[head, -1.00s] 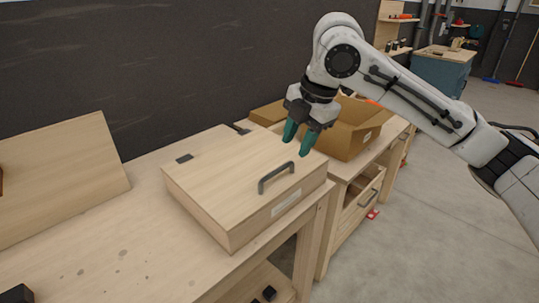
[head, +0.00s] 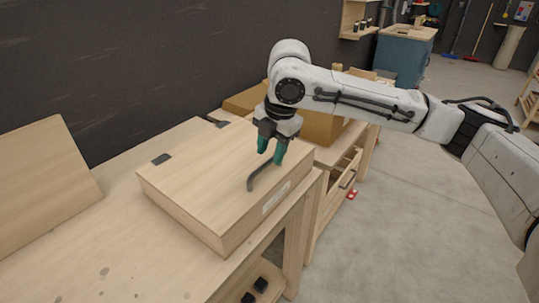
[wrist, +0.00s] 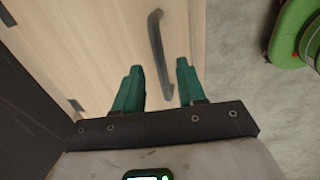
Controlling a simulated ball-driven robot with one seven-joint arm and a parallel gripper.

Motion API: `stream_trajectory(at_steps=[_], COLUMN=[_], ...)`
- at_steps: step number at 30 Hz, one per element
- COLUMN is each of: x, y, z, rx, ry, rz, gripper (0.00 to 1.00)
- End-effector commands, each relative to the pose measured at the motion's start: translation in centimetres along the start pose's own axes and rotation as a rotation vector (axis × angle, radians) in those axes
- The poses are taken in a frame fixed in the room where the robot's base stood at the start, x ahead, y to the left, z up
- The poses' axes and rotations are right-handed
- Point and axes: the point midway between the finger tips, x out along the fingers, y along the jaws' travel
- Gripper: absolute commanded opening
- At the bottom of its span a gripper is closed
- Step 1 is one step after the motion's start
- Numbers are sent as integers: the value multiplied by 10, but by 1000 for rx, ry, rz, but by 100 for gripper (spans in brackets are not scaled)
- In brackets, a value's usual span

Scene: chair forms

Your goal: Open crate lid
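The wooden crate (head: 190,215) sits on the workbench with its lid (head: 200,165) shut flat. A dark grey bar handle (head: 262,176) stands on the lid near its front edge, and two dark hinges show at the back. My gripper (head: 271,160), with green fingers, is open just above the handle's far end, which it partly hides. In the wrist view, the handle (wrist: 157,45) runs lengthwise, with its near end between the two spread fingertips. I cannot tell whether the fingers touch it.
Cardboard boxes (head: 322,127) stand behind the crate to the right. A wooden panel (head: 40,190) leans at the left. An open drawer (head: 342,180) is in the unit at the right. The bench in front left of the crate is mostly clear, and the floor at right is free.

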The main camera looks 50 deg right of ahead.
Motion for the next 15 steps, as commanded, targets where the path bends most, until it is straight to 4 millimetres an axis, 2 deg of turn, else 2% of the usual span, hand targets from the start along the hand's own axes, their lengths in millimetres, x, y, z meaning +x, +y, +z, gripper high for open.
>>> stream_trajectory(at_steps=[6,15], x=[20,22], y=[0,0], z=[0,0], rx=[1,0], ry=[0,0], rz=[0,0], gripper=[40,40])
